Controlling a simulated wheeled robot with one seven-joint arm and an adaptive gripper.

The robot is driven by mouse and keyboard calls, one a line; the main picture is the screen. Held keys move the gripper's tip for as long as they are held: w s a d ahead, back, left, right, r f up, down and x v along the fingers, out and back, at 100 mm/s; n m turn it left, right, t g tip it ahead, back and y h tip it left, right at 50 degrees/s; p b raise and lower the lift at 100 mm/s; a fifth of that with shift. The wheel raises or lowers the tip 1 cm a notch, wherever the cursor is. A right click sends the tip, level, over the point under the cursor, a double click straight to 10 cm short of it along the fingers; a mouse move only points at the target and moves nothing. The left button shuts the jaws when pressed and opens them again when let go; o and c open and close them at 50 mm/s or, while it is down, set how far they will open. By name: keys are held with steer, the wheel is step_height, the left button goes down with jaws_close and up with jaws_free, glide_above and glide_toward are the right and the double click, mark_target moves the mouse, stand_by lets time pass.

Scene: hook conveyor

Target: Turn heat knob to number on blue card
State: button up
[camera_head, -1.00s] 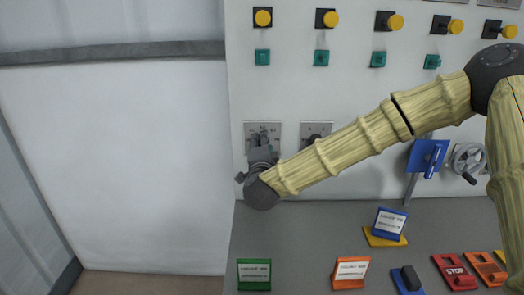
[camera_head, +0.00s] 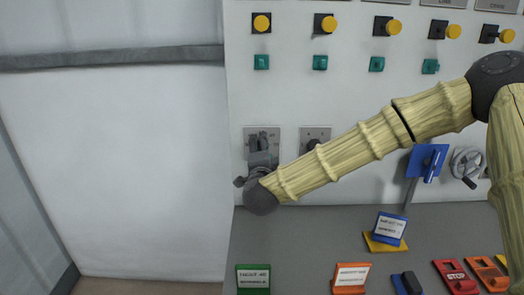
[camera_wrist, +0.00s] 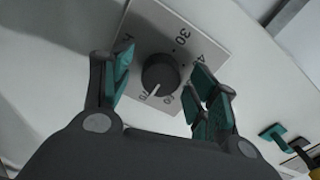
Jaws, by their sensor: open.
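A round black knob (camera_wrist: 160,75) with a white pointer line sits on a light square dial plate (camera_wrist: 180,32) in the wrist view.
A second dial (camera_head: 314,140) is just right, partly behind my arm. Green (camera_head: 253,279) and orange (camera_head: 350,276) cards stand at the desk front. A blue lever (camera_head: 428,162) and handwheel (camera_head: 467,166) are farther right. Yellow buttons (camera_head: 325,22) and teal switches (camera_head: 320,62) line the panel above.

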steer(key=s, duration=1.2)
